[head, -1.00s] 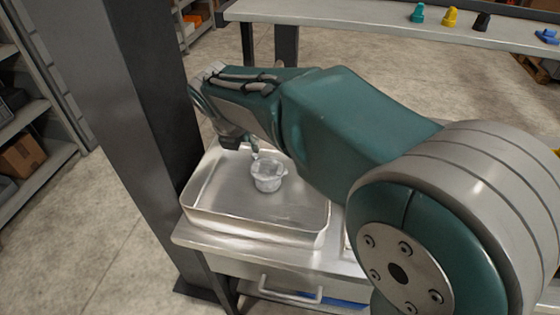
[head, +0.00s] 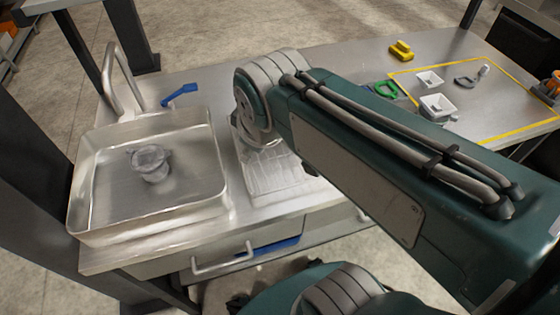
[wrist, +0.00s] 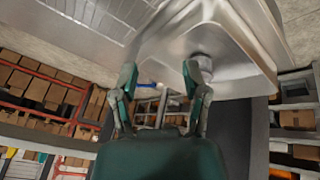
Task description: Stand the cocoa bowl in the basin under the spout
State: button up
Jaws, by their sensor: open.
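The cocoa bowl (head: 150,166), small, grey and glassy, stands upright in the metal basin (head: 205,195), near its middle, with nothing touching it. The curved metal spout (head: 112,75) rises at the basin's back edge. I cannot tell whether its end is directly above the bowl. The bowl also shows in the wrist view (wrist: 203,63), past the right finger. My gripper (wrist: 160,76) is open and empty, clear of the bowl. In the head view it is hidden behind my arm.
A blue lever (head: 180,95) lies behind the basin. At the far right, small white containers (head: 437,105), a green piece (head: 385,90) and a yellow piece (head: 401,50) sit on the counter, some inside a yellow outline.

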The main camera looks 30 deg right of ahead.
jog(key=s+d+m, duration=0.1)
jog(key=m, duration=0.1)
jog(key=s+f+m, duration=0.1)
jog(key=s+m, duration=0.1)
jog(key=s+d+f+m, duration=0.1)
jog(key=m, duration=0.1)
jog(key=shift+s+d+m, duration=0.3)
jog(key=shift+s, duration=0.05)
dwell(0.6)
